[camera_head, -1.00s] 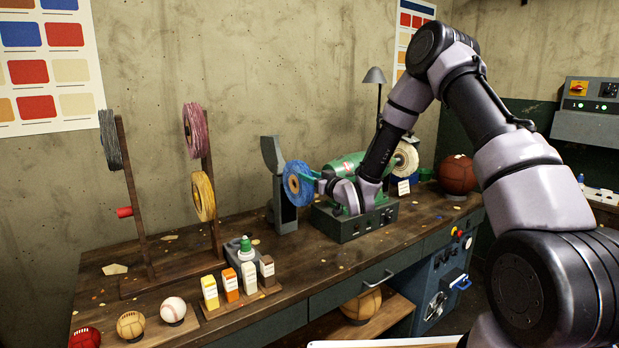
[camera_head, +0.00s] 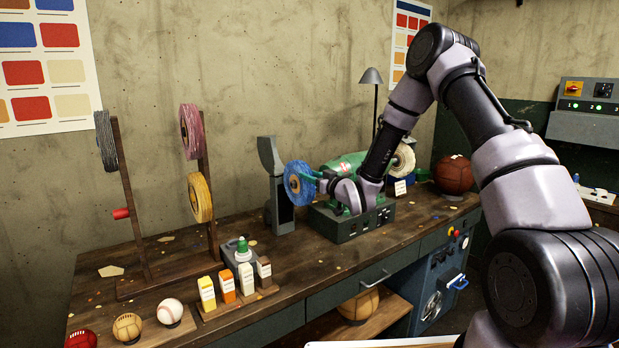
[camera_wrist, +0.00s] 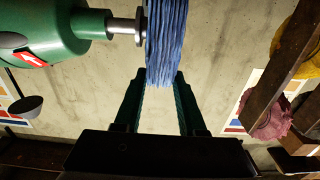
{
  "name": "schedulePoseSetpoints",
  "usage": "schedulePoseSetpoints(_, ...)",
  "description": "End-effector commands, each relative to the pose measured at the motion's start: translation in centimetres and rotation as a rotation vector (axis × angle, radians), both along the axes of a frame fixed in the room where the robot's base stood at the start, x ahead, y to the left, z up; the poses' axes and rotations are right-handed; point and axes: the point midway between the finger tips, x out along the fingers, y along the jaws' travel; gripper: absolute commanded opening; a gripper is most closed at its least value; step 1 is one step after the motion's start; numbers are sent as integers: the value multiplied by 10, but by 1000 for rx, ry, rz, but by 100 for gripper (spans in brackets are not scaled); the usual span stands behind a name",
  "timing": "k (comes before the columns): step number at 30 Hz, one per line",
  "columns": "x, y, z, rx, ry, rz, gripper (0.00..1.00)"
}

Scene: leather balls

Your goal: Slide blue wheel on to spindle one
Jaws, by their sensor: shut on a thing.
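The blue wheel (camera_head: 292,172) is upright at the left end of the green machine (camera_head: 342,163) on the bench. My gripper (camera_head: 320,182) is shut on the wheel's near edge. In the wrist view, my gripper's fingers (camera_wrist: 163,80) pinch the rim of the ribbed blue wheel (camera_wrist: 166,38). There, the metal spindle (camera_wrist: 122,24) of the green machine meets the wheel's left face with its collar. I cannot tell how far the spindle goes into the wheel's hole. A cream wheel (camera_head: 405,159) is at the machine's right end, behind my arm.
A grey upright stand (camera_head: 276,200) is just left of the blue wheel. A wooden rack holds pink (camera_head: 189,132), yellow (camera_head: 200,198) and grey (camera_head: 105,141) wheels. Small bottles (camera_head: 227,290) and balls (camera_head: 170,312) line the front left. A brown ball (camera_head: 453,174) is at right.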

Motion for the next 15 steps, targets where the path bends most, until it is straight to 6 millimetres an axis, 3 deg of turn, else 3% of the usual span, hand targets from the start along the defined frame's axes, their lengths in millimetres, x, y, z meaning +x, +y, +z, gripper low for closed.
schedulePoseSetpoints(15, 6, -9, 1, 1, -2, -1, 0)
